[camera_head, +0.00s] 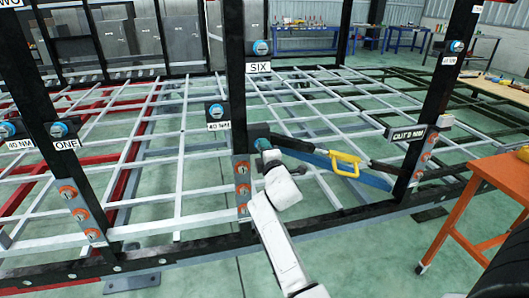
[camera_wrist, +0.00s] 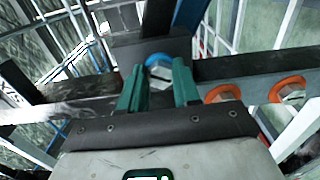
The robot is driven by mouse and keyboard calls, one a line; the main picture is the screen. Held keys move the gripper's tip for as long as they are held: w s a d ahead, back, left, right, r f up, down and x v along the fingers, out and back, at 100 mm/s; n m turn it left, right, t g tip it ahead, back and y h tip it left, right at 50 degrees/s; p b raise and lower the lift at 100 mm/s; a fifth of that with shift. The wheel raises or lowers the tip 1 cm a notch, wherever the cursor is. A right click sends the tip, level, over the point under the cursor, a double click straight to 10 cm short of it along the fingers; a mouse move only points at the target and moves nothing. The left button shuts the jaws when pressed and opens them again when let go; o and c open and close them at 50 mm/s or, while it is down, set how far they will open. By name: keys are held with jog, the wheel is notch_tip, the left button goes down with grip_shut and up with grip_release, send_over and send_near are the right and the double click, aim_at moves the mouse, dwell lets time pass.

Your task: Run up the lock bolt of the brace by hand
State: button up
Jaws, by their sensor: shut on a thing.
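The lock bolt, with a blue collar, sits on a dark block on the middle black post below the SIX label. It shows in the head view (camera_head: 262,144) and the wrist view (camera_wrist: 158,60). My gripper (camera_wrist: 158,80) has its two green fingers closed around the bolt's head, hiding part of it. In the head view my white arm reaches up from below to my gripper (camera_head: 266,154). The brace (camera_head: 292,144), a dark bar, slants right from the block toward the right post. How far the bolt is threaded in cannot be told.
A blue bar (camera_head: 372,180) and a yellow handle (camera_head: 345,164) lie along the brace, close right of my gripper. Orange-collared bolts (camera_head: 242,167) line the post below. An orange table (camera_head: 483,205) stands at right. White frame rails fill the area behind.

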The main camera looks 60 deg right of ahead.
jog(key=m+b, duration=0.3)
jog(key=m, duration=0.5)
jog(key=m+b, duration=0.3)
jog(key=m, duration=0.5)
jog(key=m+b, duration=0.4)
jog(key=m, duration=0.4)
jog(key=shift+w+a+f, duration=0.3)
jog(key=shift+f, duration=0.1)
jog(key=o, duration=1.1)
jog(key=shift+r, duration=0.1)
jog(key=shift+c, duration=0.2)
jog(key=v, duration=1.1)
jog(key=shift+b, duration=0.45)
